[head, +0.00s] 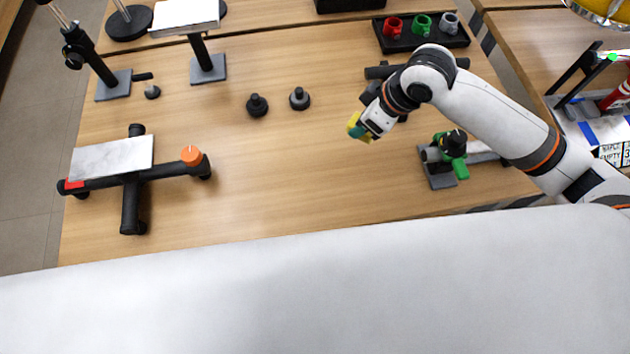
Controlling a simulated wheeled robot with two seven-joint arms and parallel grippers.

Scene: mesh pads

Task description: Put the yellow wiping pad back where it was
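The yellow wiping pad (353,121), with a green part on it, is at the fingertips of my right gripper (367,126). The gripper appears shut on the pad and seems to hold it above the right-middle part of the wooden table (290,175). The fingers themselves are small and partly hidden, and the gap below the pad is hard to judge. My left gripper is not in view.
Two black knobs (257,105) stand mid-table. A black tray (398,40) holds red, green and grey parts. The table's front middle is clear.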

